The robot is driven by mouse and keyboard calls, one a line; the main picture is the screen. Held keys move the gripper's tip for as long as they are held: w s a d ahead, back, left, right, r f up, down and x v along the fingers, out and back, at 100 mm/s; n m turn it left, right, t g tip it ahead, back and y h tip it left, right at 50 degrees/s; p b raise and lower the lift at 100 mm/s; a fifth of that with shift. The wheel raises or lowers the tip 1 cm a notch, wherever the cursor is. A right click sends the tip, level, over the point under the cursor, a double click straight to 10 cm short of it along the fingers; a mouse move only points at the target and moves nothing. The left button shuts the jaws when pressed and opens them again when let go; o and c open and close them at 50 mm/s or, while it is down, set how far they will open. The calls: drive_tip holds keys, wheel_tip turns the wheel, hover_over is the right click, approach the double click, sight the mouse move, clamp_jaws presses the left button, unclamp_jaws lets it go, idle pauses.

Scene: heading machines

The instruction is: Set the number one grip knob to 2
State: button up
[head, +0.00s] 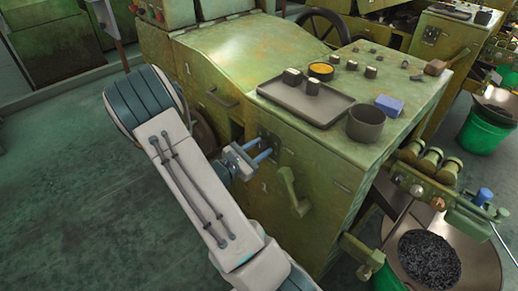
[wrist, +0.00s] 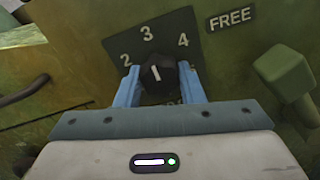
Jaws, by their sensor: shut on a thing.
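The grip knob (wrist: 158,75) is a dark, faceted knob on a black dial plate (wrist: 165,32) on the front of the green machine. In the wrist view the 2 is left of the knob, the 3 above it and the 4 to its upper right. A white stroke on the knob leans up and left, roughly toward the 3; I cannot tell whether it is a pointer or a numeral. My gripper (wrist: 160,72) has its blue fingers shut on the knob from both sides. In the head view my gripper (head: 264,155) reaches the machine's front. Lettering below the knob is mostly hidden.
A FREE label (wrist: 231,18) and a green lever handle (wrist: 285,80) are right of the dial. The handle (head: 293,192) also shows in the head view. On the machine top are a dark tray (head: 305,112), a cup (head: 366,123) and a blue block (head: 389,105).

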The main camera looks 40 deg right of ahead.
drive_tip(key=shift+r+n+p, duration=0.1)
drive_tip(key=shift+n+p, duration=0.2)
drive_tip(key=shift+p, duration=0.1)
drive_tip(key=shift+r+n+p, duration=0.1)
drive_tip(key=shift+n+p, duration=0.9)
drive_tip(key=n+p, duration=0.3)
drive_tip(key=shift+n, duration=0.3)
drive_tip(key=n+p, duration=0.4)
drive_tip(key=n, duration=0.1)
drive_tip(key=shift+f+n, duration=0.2)
drive_tip(key=shift+n, duration=0.2)
drive_tip(key=o, duration=1)
